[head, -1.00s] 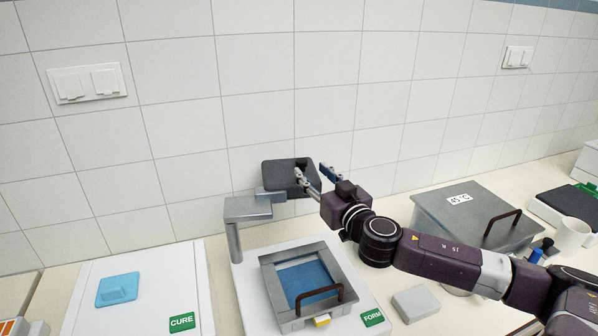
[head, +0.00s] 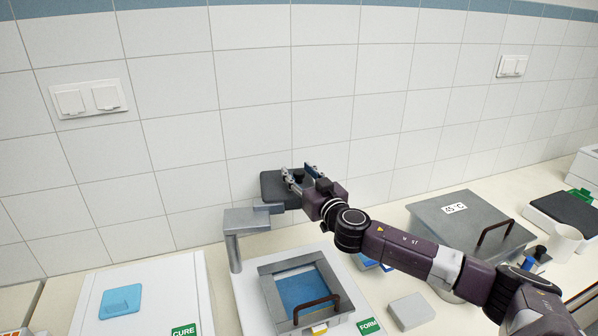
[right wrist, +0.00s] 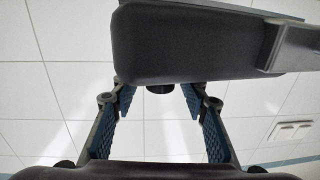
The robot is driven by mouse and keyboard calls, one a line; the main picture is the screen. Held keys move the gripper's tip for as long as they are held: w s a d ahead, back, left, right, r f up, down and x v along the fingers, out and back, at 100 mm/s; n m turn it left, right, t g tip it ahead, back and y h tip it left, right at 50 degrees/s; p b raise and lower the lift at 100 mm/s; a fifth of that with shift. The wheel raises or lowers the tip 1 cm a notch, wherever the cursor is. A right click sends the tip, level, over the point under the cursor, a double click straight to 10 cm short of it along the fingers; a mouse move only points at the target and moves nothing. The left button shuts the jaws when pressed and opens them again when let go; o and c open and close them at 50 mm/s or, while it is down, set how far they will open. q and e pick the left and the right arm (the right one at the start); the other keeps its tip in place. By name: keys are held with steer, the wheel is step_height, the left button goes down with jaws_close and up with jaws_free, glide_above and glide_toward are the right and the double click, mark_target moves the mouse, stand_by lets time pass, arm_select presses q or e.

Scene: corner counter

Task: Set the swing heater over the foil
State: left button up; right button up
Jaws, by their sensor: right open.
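The swing heater (head: 272,190) is a dark rounded block on a grey swing arm and post (head: 234,250). It stands out behind the foil, near the tiled wall. The blue foil (head: 303,290) lies in a grey square frame (head: 272,303) with a brown handle, on the white FORM station. My right gripper (head: 299,174) is at the heater's right side, open. In the right wrist view the heater (right wrist: 190,45) fills the top, and its small dark knob (right wrist: 160,89) sits between the open fingers (right wrist: 157,92); contact cannot be told. My left gripper is not in view.
A white CURE station (head: 150,285) with a blue piece (head: 120,301) is at left. A grey lidded 45 °C bath (head: 455,215) stands right, with a white mug (head: 567,243) beyond. A light grey block (head: 411,310) lies near the front. My right arm crosses above the counter.

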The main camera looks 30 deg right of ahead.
steer(key=shift+c, duration=0.5)
jaws_close()
steer(key=shift+s, duration=0.15)
